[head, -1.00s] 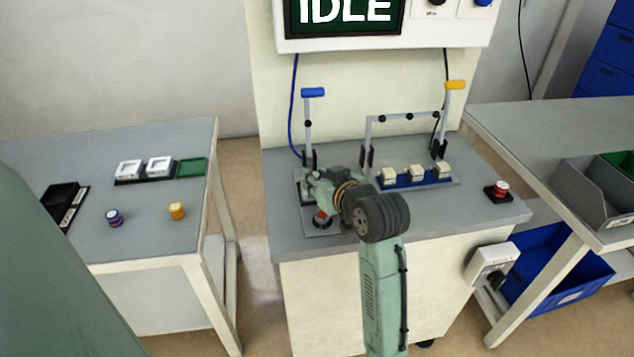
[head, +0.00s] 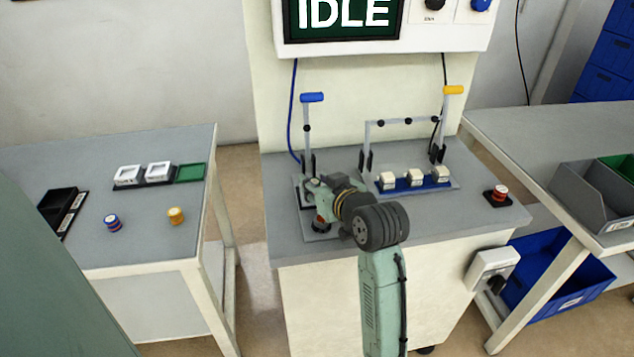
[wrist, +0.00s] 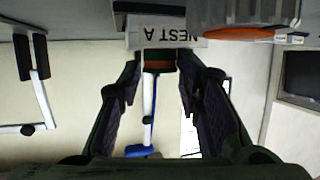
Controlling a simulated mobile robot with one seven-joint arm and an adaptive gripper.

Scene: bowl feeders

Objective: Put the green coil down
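In the head view my gripper (head: 314,186) is at the left of the middle bench, low by the blue-handled lever; my wrist partly covers it. In the wrist view my two dark fingers (wrist: 161,62) stand on either side of a small dark piece with an orange-brown band (wrist: 160,67). I cannot tell whether they press on it. A white label reading NEST A (wrist: 190,36) is just beyond the fingertips.
A blue-handled lever (head: 312,97) stands close behind my gripper. A yellow-handled lever (head: 453,90) and a blue strip with white blocks (head: 400,184) are to the right. Blue-striped (head: 112,223) and yellow (head: 176,215) coils stand on the left table. A large orange-edged round part (wrist: 240,33) is near my fingers.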

